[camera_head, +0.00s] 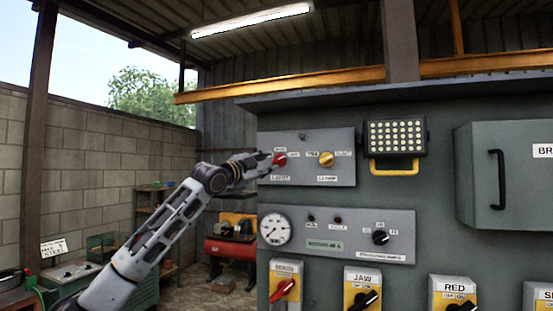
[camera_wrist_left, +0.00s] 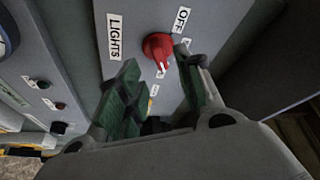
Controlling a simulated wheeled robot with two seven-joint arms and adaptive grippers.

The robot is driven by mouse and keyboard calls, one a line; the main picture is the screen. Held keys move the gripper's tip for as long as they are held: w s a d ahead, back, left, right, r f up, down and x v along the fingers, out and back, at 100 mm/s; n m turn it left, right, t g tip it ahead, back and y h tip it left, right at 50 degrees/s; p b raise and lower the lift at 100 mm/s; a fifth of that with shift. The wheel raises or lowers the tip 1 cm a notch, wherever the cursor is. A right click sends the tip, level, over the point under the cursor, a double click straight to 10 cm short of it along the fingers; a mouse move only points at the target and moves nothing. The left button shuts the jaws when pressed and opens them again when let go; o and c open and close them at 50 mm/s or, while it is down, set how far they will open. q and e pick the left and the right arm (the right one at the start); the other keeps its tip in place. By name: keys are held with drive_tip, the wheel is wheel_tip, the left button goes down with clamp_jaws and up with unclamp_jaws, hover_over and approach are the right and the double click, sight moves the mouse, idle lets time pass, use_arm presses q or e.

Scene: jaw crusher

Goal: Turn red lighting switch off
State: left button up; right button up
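The red lighting switch (camera_head: 280,160) is a round red knob on the upper grey control plate, at the left end of the panel. In the left wrist view the red knob (camera_wrist_left: 157,47) sits by the labels LIGHTS and OFF. My left gripper (camera_head: 266,164) reaches the plate from the left, close to the knob. In the left wrist view its two green-padded fingers (camera_wrist_left: 157,68) are apart, one on each side of the knob's lower part. I cannot tell whether either finger touches it. My right gripper is in neither view.
A yellow knob (camera_head: 327,159) sits right of the red one on the same plate. A lamp with a yellow handle (camera_head: 395,167) is farther right. Below are a gauge (camera_head: 275,229), a black selector (camera_head: 380,238) and a red switch on yellow (camera_head: 283,290). Open floor lies left of the panel.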

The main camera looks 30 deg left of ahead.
sight(277, 160)
use_arm(q)
drive_tip(key=p+x, duration=0.1)
drive_tip(key=x, duration=0.2)
drive_tip(key=shift+w+r, duration=0.2)
drive_tip(key=shift+w, duration=0.15)
drive_tip(key=shift+p+x, duration=0.6)
drive_tip(key=shift+x, duration=0.55)
drive_tip(key=shift+f, duration=0.1)
clamp_jaws()
